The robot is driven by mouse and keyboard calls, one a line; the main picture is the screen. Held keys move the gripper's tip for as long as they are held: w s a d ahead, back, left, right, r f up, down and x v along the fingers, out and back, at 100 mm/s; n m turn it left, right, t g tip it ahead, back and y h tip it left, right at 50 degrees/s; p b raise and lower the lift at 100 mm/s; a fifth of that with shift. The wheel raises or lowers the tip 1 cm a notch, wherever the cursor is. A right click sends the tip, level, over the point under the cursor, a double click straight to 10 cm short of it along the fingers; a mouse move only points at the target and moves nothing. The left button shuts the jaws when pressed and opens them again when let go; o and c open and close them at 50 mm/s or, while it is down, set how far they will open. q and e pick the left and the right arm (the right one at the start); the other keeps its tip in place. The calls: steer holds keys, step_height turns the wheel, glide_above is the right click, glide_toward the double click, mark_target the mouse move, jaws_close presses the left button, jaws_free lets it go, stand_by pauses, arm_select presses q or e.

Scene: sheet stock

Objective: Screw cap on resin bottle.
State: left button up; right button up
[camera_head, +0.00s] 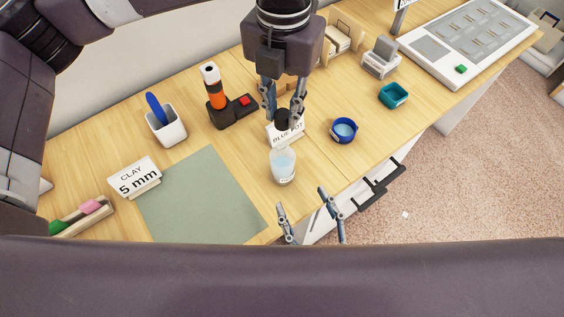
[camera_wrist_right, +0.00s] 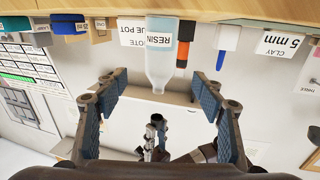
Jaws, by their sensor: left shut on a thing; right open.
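The translucent resin bottle (camera_head: 283,167) stands upright on the table, its label marked "RESIN" in the right wrist view (camera_wrist_right: 160,50), which looks upside down. The bottle's mouth looks uncapped. The black cap (camera_head: 283,118) is between the fingers of my left gripper (camera_head: 283,108), which is shut on it. In the right wrist view the cap (camera_wrist_right: 158,117) lines up with the bottle's neck, with a gap between them. My right gripper (camera_head: 306,206) is open and empty on the near side of the bottle; in its wrist view the bottle shows between its fingers (camera_wrist_right: 158,82).
Behind the bottle is a "BLUE POT" sign (camera_head: 286,136), with a blue pot (camera_head: 345,138) to the right and a teal dish (camera_head: 393,97) beyond. An orange torch-like tool (camera_head: 216,96), white cup (camera_head: 167,132) and clay sign (camera_head: 137,182) stand left. The green mat (camera_head: 200,195) is bare.

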steer(key=x, duration=1.2)
jaws_close()
arm_select(q)
glide_above(282, 145)
steer(key=shift+f, duration=2.5)
